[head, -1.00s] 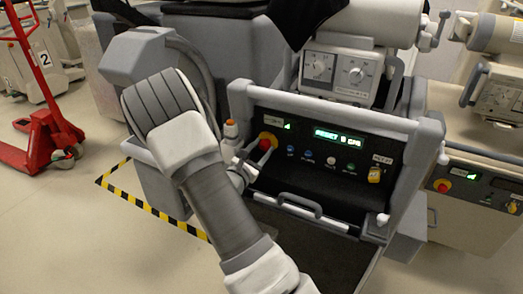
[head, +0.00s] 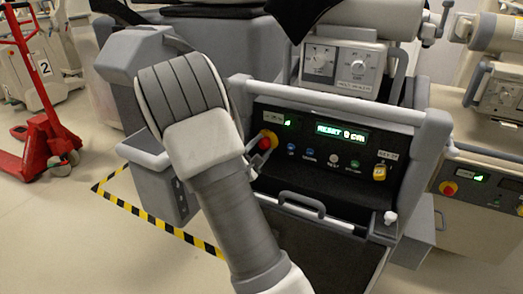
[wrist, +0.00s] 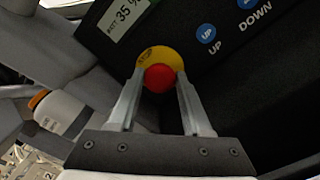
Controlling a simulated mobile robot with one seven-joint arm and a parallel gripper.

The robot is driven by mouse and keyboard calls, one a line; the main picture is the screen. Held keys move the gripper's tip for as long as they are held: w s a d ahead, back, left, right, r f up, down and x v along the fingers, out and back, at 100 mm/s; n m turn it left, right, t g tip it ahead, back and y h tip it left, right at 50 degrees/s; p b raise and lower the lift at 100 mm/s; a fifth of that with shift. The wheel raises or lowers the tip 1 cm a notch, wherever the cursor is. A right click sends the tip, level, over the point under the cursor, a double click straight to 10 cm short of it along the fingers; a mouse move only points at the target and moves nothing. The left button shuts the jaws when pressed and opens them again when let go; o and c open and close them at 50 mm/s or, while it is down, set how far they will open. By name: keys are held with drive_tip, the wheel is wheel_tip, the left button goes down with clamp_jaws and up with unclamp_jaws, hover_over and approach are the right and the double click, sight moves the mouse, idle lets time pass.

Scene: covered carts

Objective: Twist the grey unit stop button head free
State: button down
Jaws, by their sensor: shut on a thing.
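The stop button on the grey unit has a red mushroom head (head: 265,143) on a yellow collar, at the left of the unit's dark front panel (head: 300,170). In the wrist view the red head (wrist: 160,78) sits in front of the yellow collar (wrist: 157,56). My gripper (wrist: 160,86) has one finger on each side of the red head, shut on it. The head still appears against its collar. In the head view my arm hides most of the gripper.
A lit green display (head: 341,133), several small buttons and a yellow key-like part (head: 379,172) are on the panel. A grey handle (head: 302,203) sticks out below. A white bottle with an orange cap (wrist: 38,100) stands left in the wrist view. Another cart with its own stop button (head: 448,188) stands right.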

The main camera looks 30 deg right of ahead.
idle(0.3)
drive_tip(key=shift+c, duration=1.6)
unclamp_jaws()
drive_tip(key=shift+a, duration=0.1)
drive_tip(key=p+v, duration=0.3)
drive_tip(key=v, duration=1.4)
drive_tip(key=shift+s, duration=0.2)
drive_tip(key=shift+a, duration=0.1)
